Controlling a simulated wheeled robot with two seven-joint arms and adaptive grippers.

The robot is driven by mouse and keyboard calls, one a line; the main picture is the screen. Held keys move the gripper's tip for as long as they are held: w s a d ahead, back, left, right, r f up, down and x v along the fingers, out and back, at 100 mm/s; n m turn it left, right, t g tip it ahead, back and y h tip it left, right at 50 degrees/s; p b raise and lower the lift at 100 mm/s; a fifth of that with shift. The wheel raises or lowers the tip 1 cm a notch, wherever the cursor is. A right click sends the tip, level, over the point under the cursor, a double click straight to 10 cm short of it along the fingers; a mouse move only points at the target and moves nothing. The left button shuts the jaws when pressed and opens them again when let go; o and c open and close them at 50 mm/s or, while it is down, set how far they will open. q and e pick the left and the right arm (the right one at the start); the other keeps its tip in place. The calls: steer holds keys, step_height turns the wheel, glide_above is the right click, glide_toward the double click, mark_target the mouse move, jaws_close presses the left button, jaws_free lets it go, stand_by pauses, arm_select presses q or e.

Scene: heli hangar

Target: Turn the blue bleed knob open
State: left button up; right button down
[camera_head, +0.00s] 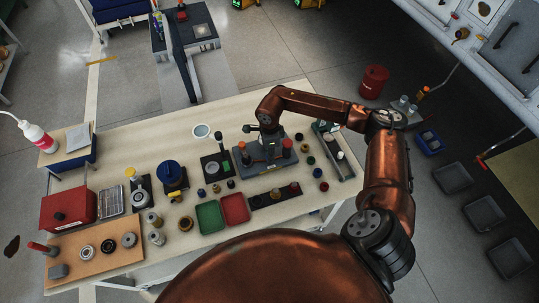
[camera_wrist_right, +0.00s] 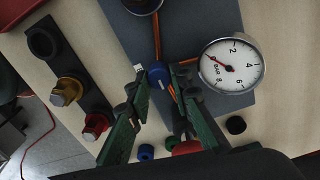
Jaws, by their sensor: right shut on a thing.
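The blue bleed knob (camera_wrist_right: 158,73) shows in the right wrist view between my fingertips, over a grey plate (camera_wrist_right: 205,18). My right gripper (camera_wrist_right: 160,82) is shut on it, a green-padded finger on each side. A round white pressure gauge (camera_wrist_right: 232,66) with a red needle stands to the right of the knob. In the head view my right gripper (camera_head: 265,130) reaches from the right to the grey bench unit (camera_head: 262,176). The knob is too small and covered there to make out. My left gripper is not in view.
The pale bench (camera_head: 120,178) is crowded: green (camera_head: 209,217) and red trays (camera_head: 235,208), a red box (camera_head: 68,208) and a dark rack (camera_head: 275,195) stand around the unit. Small coloured caps (camera_head: 318,173) lie to its right. A red bin (camera_head: 373,82) stands on the floor beyond.

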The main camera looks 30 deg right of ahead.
steer(key=shift+w+r, duration=0.1)
stand_by(0.3)
steer(key=c, duration=1.7)
jaws_free()
steer(key=shift+c, duration=0.2)
step_height(320, 180, up, 12)
